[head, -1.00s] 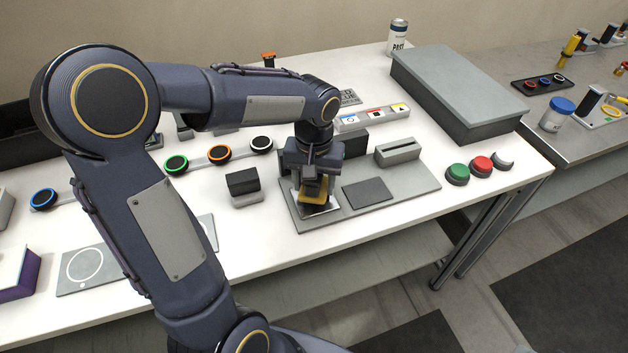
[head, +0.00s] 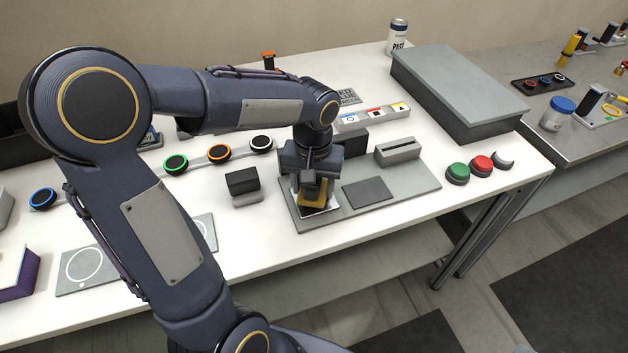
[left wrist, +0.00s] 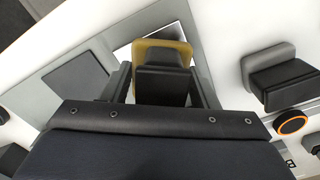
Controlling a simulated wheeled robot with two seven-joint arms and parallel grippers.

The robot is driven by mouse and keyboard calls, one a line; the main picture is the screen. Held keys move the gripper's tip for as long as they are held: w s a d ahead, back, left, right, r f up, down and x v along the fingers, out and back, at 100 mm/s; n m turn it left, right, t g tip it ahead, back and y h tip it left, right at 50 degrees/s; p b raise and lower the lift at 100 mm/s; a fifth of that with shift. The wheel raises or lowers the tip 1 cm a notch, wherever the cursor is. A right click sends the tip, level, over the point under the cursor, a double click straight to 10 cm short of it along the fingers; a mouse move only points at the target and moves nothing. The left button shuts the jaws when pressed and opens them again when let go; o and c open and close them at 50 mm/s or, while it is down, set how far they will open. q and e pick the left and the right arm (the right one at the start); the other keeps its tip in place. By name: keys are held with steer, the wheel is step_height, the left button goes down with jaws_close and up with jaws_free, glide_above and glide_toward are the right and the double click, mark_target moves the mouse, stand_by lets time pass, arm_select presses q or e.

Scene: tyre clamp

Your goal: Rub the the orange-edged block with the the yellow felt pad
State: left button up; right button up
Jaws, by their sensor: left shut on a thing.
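My left gripper (head: 312,180) is shut on the dark grip of the yellow felt pad (head: 313,198). The pad also shows in the left wrist view (left wrist: 170,47), with its dark block-shaped grip between the fingers. It is at a pale square plate (head: 321,212) on the left part of a grey board (head: 405,193); contact is hard to tell. I cannot make out a block with an orange edge for certain. A dark disc with an orange rim (head: 219,153) lies on a strip behind and left of the gripper. My right gripper is not in view.
A black block on a grey base (head: 244,184) stands just left of the board. A dark flat square (head: 370,193) and a slotted grey block (head: 397,150) are on the board. Green (head: 458,172) and red (head: 482,164) buttons stand to the right. A large grey box (head: 458,90) fills the back right.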

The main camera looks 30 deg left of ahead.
arm_select(q)
steer(key=shift+w+a, duration=0.15)
steer(key=shift+w, duration=0.2)
steer(key=shift+w+a+p, duration=0.25)
steer(key=shift+w+p, duration=0.05)
steer(key=shift+w, duration=0.35)
steer(key=shift+s+d+f, duration=0.1)
steer(key=shift+s+d, duration=0.05)
steer(key=shift+s, duration=0.3)
steer(key=shift+s+d, duration=0.25)
steer(key=shift+s, duration=0.4)
steer(key=shift+w+a, duration=0.15)
steer(key=shift+w, duration=0.3)
steer(key=shift+w+a, duration=0.25)
steer(key=shift+w, duration=0.4)
steer(key=shift+s+d, duration=0.15)
steer(key=shift+s, duration=0.35)
steer(key=shift+s+d, duration=0.25)
steer(key=shift+s, duration=0.35)
steer(key=shift+w+a, duration=0.1)
steer(key=shift+w, duration=0.15)
steer(key=shift+w+a, duration=0.3)
steer(key=shift+w, duration=0.55)
steer(key=shift+s, duration=0.1)
